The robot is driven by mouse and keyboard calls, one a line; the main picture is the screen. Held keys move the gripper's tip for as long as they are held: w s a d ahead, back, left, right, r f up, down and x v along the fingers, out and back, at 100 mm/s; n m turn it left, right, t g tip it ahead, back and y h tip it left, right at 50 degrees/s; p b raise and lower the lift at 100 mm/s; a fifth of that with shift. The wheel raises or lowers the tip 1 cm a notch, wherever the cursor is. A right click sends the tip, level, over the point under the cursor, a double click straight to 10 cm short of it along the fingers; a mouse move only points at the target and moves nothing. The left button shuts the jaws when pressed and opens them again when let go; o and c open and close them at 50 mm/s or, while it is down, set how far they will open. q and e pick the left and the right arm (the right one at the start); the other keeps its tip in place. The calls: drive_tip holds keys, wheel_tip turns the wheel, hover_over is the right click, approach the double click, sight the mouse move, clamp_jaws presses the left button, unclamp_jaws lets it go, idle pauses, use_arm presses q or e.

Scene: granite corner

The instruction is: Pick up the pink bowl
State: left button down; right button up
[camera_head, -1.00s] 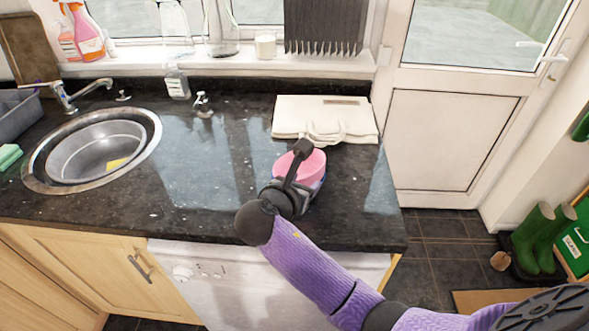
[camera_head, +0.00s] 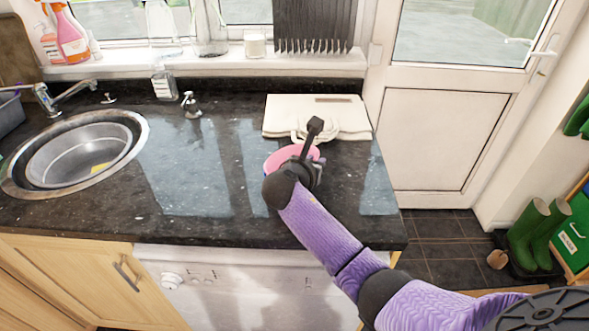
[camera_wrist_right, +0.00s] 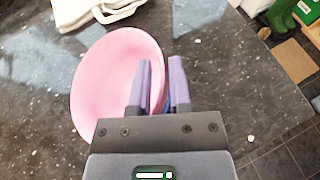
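The pink bowl (camera_head: 279,157) stands on the dark granite counter, partly hidden behind my right gripper in the head view. In the right wrist view the bowl (camera_wrist_right: 115,85) fills the left of the picture. My right gripper (camera_wrist_right: 161,62) is at the bowl's right edge with its two purple fingers apart. One finger overlaps the inside of the bowl and the other is outside the rim. Whether the fingers touch the rim cannot be told. A small blue patch shows between the finger bases; what it is I cannot tell. My left gripper is not in view.
A cream folded bag or case with a handle (camera_head: 345,112) lies just behind the bowl.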

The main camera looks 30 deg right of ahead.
clamp_jaws()
idle(1.1)
